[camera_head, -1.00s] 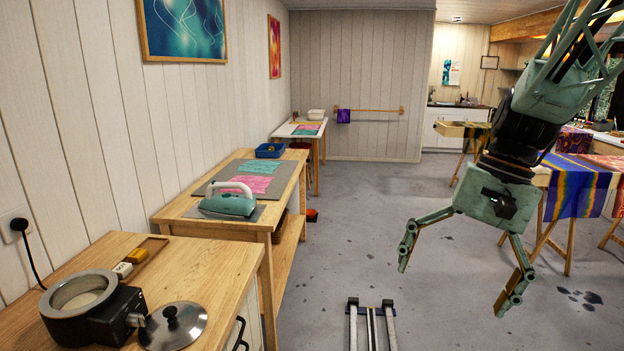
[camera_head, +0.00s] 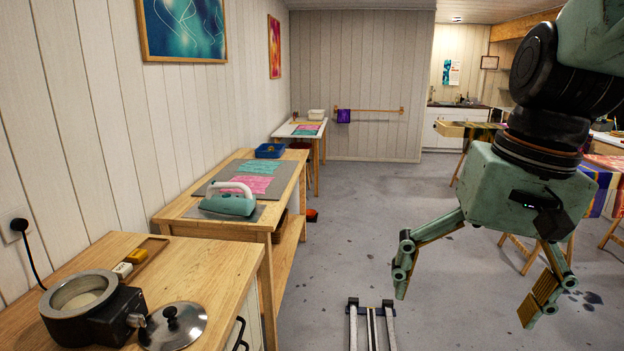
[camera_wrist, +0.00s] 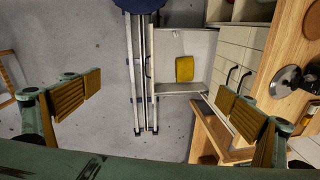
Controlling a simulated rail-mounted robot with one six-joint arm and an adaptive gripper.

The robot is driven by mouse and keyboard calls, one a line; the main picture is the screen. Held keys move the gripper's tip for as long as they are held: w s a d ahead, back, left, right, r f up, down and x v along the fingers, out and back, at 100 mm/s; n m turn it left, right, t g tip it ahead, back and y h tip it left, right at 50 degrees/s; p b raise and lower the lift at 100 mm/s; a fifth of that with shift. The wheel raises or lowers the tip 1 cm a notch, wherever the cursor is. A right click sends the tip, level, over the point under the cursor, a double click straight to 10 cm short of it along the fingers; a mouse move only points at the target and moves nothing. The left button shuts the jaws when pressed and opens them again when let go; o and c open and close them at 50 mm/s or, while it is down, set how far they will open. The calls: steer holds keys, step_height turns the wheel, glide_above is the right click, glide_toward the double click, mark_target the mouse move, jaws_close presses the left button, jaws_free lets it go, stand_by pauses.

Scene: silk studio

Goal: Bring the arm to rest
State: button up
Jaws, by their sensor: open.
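My gripper (camera_head: 468,298) hangs at the right of the head view, its teal fingers spread wide with nothing between them. It is over open grey floor, apart from the benches. In the wrist view my gripper (camera_wrist: 160,95) is also open and empty, with ribbed ochre pads facing each other. Beyond the pads that view shows floor, the rail and an open drawer. The upper part of my arm runs out of the head view at the top right.
A wooden counter (camera_head: 215,259) at the left holds a wax pot (camera_head: 90,308) and a lid (camera_head: 173,326). An iron (camera_head: 229,201) stands on the bench behind. An open drawer (camera_wrist: 200,47) holds a yellow item (camera_wrist: 184,69).

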steer(key=s+a+r+n+t+h, duration=0.1)
steer(key=s+r+n+t, duration=0.1)
steer(key=s, duration=1)
steer(key=shift+s+n+t, duration=0.35)
steer(key=shift+n+t, duration=0.05)
